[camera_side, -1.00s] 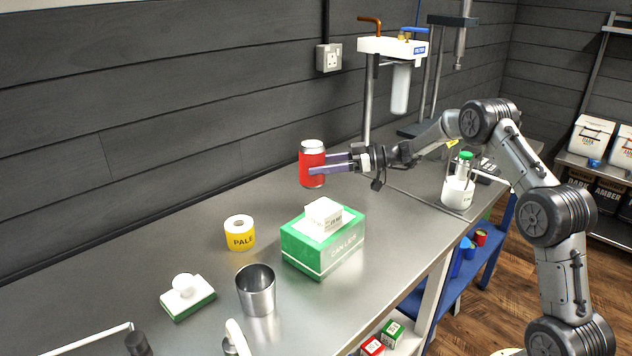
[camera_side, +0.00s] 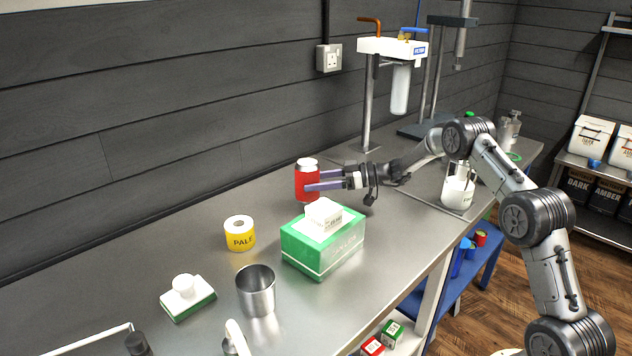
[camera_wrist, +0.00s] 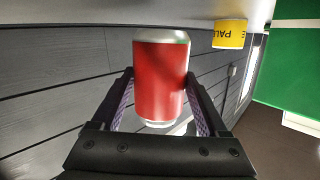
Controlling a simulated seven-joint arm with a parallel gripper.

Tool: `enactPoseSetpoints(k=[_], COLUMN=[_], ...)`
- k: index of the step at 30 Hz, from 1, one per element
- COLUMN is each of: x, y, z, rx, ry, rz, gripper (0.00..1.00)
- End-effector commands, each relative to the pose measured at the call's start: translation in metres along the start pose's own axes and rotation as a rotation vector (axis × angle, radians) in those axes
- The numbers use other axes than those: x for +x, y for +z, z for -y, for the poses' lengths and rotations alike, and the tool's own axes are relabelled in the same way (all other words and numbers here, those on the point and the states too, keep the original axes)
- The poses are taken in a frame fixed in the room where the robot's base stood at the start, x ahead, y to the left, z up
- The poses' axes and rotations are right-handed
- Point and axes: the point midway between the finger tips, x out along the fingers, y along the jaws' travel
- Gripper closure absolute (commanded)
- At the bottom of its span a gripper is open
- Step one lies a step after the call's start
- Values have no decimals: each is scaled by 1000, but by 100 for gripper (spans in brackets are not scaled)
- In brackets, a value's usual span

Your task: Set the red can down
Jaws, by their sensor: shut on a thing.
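The red can (camera_side: 307,181) with a silver top is upright between the fingers of my gripper (camera_side: 318,180). My gripper is shut on it and comes in level from the right. In the wrist view the can (camera_wrist: 160,78) fills the middle, with a finger on each side of it. In the side view the can is behind the green and white box, close to the steel bench top (camera_side: 200,238). I cannot tell whether its base touches the bench.
A yellow-labelled roll (camera_side: 239,234), a steel cup (camera_side: 257,290) and a white-knobbed block (camera_side: 188,297) stand left. The bench behind the roll is clear.

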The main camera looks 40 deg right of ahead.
Motion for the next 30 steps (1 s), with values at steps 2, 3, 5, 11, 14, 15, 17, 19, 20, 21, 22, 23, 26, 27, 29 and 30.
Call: enactPoseSetpoints(k=[2, 3, 5, 11, 14, 15, 17, 19, 20, 21, 22, 23, 26, 27, 29, 30], x=[0, 0, 1, 2, 2, 2, 2, 2, 2, 2, 2, 2, 1, 1, 0, -5], y=[1, 2, 3, 8, 10, 10, 10, 10, 10, 10, 10, 10, 7, 4, -2, -3], z=[0, -1, -1, -1, -1, -1, -1, -1, -1, -1, -1, -1, -1, 0, 0, 0], rx=[-2, -2, -2, -2, 1, 1, 1, 1, 1, 1, 1, 1, 0, -1, -2, 1], ry=[0, 0, 0, 0, 0, 0, 0, 0, 0, 0, 0, 0, 0, 0, 0, 2], rz=[-3, -3, -3, -3, 0, 0, 0, 0, 0, 0, 0, 0, 0, -1, -1, 0], gripper=[100, 100, 100, 100, 19, 12, 2, 0, 0, 0, 0, 0, 0, 0, 0, 0])
